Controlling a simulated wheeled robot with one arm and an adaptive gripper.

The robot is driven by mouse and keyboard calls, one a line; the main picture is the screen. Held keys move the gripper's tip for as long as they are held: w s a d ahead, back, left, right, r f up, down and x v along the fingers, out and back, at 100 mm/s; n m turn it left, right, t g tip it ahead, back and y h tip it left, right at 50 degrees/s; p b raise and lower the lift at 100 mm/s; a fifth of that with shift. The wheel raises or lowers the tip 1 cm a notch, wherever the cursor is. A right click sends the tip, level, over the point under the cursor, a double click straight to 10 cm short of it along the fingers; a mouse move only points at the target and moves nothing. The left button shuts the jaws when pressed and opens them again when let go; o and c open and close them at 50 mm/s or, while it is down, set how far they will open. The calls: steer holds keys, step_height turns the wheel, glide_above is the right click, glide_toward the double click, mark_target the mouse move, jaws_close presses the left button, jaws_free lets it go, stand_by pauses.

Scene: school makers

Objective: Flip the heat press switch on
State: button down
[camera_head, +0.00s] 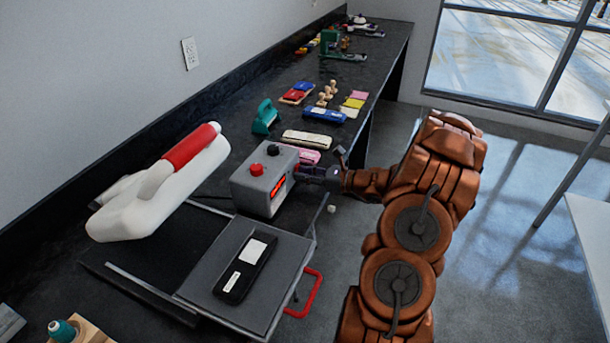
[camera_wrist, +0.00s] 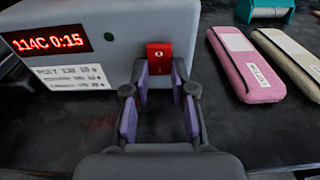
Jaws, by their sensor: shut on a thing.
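The heat press has a white arm (camera_head: 150,205) with a red grip (camera_head: 192,145), swung up to the left of its flat lower plate (camera_head: 205,268). Its grey control box (camera_head: 248,190) stands on the counter behind the plate. In the wrist view the box (camera_wrist: 120,60) has a lit red display (camera_wrist: 47,40) reading 114C 0:15 and a dark green dot. The red switch (camera_wrist: 158,54) is on the box's face, marked with a small white symbol. My gripper (camera_wrist: 160,84) is shut on the switch, one finger on each side. In the head view my gripper (camera_head: 318,173) reaches the box's right side.
A black case (camera_head: 233,283) with a white label lies on the plate. A red handle (camera_head: 307,292) sticks out at the plate's front. Pink (camera_wrist: 245,65) and beige pouches (camera_wrist: 288,60) lie right of my gripper.

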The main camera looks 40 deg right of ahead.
steer(key=c, duration=1)
jaws_free()
steer(key=shift+o, duration=0.2)
steer(key=v, duration=1.2)
steer(key=shift+f, duration=0.1)
